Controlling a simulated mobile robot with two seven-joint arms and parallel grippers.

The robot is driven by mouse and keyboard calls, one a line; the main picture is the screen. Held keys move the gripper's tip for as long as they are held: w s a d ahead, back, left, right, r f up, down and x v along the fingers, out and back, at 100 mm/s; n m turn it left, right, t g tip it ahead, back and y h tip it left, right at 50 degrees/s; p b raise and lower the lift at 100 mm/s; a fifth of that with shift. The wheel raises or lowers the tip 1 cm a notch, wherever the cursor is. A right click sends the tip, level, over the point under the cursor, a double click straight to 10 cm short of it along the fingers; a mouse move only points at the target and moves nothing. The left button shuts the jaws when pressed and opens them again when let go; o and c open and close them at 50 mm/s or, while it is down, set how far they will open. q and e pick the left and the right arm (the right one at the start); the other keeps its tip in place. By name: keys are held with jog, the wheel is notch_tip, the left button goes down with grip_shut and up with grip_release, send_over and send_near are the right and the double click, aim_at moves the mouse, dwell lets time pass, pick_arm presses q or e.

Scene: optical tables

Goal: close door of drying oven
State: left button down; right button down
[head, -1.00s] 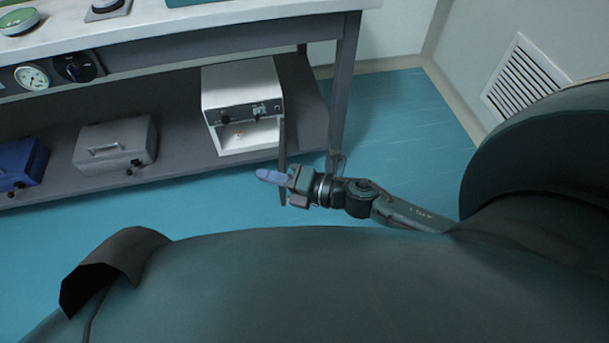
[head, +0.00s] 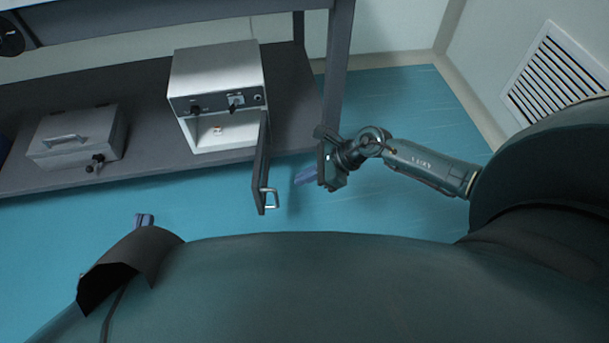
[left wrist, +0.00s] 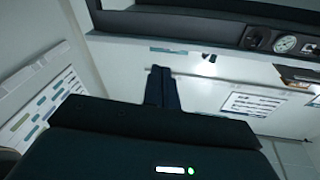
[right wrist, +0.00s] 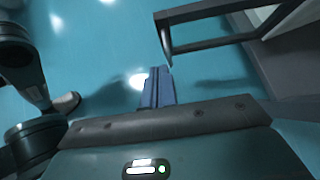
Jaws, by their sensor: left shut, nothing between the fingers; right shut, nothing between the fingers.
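The drying oven (head: 215,80) is a white box with a dark control strip, on the lower shelf. Its door (head: 262,165) stands wide open, hinged at the right side and swung out past the shelf edge. The metal handle (head: 271,198) is on the door's right-facing side and shows large in the right wrist view (right wrist: 205,46). My right gripper (head: 300,178) is shut and empty, just right of the door, apart from the handle. My left gripper (head: 144,219) is far left above the floor, mostly hidden by my body; its shut fingers show in the left wrist view (left wrist: 161,72).
A grey case (head: 75,140) sits left of the oven on the shelf (head: 150,165). A table leg (head: 338,70) stands behind and right of the door. The blue floor (head: 410,110) is clear to the right, up to the wall with a vent (head: 562,75).

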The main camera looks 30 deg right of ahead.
pick_arm(q)
jog(key=shift+w+d+f+n+h+b, duration=0.1)
jog(key=shift+d+n+h+b, duration=0.2)
jog(key=shift+b, duration=0.95)
pick_arm(e)
jog(key=w+a+f, duration=0.4)
jog(key=a, duration=0.4)
jog(key=shift+f, duration=0.3)
pick_arm(q)
jog(key=shift+r, duration=0.2)
pick_arm(e)
jog(key=shift+w, duration=0.1)
